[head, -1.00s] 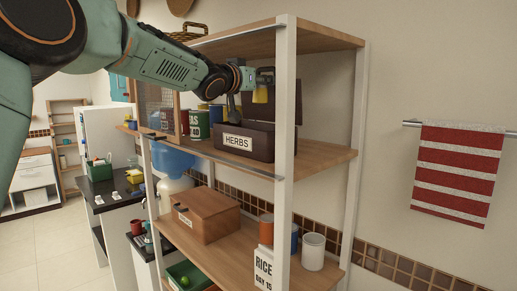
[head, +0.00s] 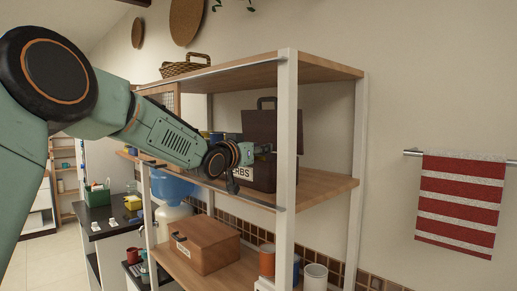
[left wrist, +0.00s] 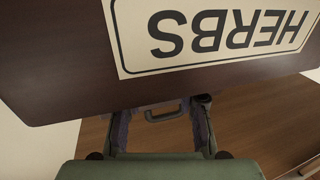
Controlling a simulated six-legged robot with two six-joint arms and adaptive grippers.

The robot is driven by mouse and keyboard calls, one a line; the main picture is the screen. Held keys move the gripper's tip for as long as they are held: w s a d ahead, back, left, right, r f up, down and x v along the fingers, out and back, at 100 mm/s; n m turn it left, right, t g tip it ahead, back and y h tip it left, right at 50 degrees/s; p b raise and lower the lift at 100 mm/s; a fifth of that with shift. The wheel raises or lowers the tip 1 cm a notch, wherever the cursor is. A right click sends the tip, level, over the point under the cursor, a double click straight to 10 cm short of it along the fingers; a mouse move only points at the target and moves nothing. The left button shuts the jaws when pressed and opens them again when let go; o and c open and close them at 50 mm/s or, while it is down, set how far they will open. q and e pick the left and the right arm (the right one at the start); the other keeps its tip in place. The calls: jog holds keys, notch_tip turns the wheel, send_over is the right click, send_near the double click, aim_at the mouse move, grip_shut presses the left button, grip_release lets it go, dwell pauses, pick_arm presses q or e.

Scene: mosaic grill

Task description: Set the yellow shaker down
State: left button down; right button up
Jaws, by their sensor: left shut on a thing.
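My left gripper (head: 265,150) is at the front top edge of the dark brown HERBS box (head: 291,173) on the middle shelf. Its fingers (left wrist: 160,128) also show in the left wrist view, with their tips cut off by the box's front wall (left wrist: 75,75). The box lid (head: 275,127) stands open at the back, handle up. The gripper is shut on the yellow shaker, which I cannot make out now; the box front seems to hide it. I cannot tell whether the shaker touches the box floor. My right gripper is not in view.
A white shelf post (head: 287,120) stands close to the right of the gripper. The top shelf (head: 240,77) is overhead. Cans stand left of the box, partly behind my arm. A wooden box (head: 207,245) and mugs sit on the shelf below.

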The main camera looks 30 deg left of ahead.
pick_arm(q)
jog(key=shift+a, duration=0.25)
jog(key=shift+d+f+b, duration=0.35)
jog(key=shift+d, duration=0.3)
jog(key=shift+a+f, duration=0.25)
jog(key=shift+a, duration=0.05)
jog(key=c, duration=1.3)
grip_release()
jog(key=shift+a, duration=0.15)
jog(key=o, duration=0.4)
jog(key=shift+d, duration=0.3)
jog(key=shift+a, duration=0.15)
